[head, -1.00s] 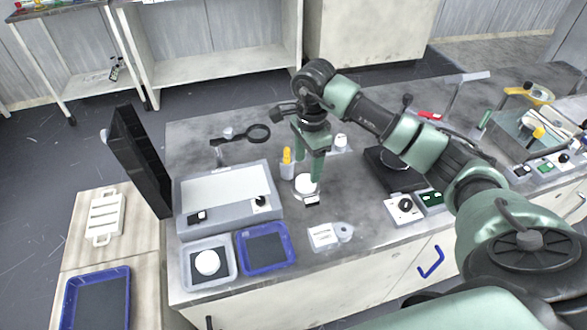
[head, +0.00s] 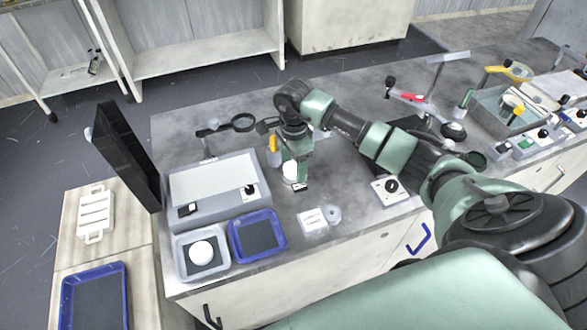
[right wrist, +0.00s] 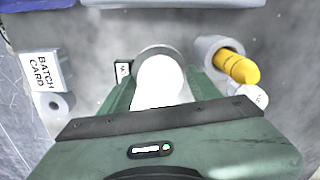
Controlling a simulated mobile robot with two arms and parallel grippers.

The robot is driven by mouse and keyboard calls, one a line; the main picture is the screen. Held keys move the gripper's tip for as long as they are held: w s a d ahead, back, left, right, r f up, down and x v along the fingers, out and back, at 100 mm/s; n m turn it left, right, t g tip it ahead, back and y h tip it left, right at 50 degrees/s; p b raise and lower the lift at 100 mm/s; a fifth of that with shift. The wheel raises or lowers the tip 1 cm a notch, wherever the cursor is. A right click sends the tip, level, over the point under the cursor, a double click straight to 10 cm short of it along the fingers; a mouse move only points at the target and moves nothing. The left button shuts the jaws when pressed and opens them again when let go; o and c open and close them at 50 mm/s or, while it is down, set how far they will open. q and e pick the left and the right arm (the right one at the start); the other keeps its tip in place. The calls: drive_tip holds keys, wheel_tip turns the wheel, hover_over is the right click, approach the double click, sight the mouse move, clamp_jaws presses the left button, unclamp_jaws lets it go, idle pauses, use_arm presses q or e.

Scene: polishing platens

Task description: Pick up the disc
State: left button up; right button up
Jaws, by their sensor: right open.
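A white disc (right wrist: 160,82) sits on a round grey holder (right wrist: 150,51) on the bench, between the fingers of my right gripper (right wrist: 162,92) in the right wrist view. The fingers stand open on either side of it; I cannot tell whether they touch it. In the head view my right gripper (head: 292,174) points down over this disc (head: 289,169), which is partly hidden by a finger. Another white disc (head: 201,249) lies in a clear tray (head: 181,270) at the front left of the bench. My left gripper is not in view.
A yellow-capped bottle (right wrist: 238,68) stands close to the right of the gripper. A batch card holder (right wrist: 44,72) lies to the left. A blue tray (head: 275,258), a grey machine (head: 216,211) and a magnifier (head: 243,123) are nearby. A dark monitor (head: 126,155) stands at left.

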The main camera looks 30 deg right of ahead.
clamp_jaws()
drive_tip(key=shift+r, duration=0.15)
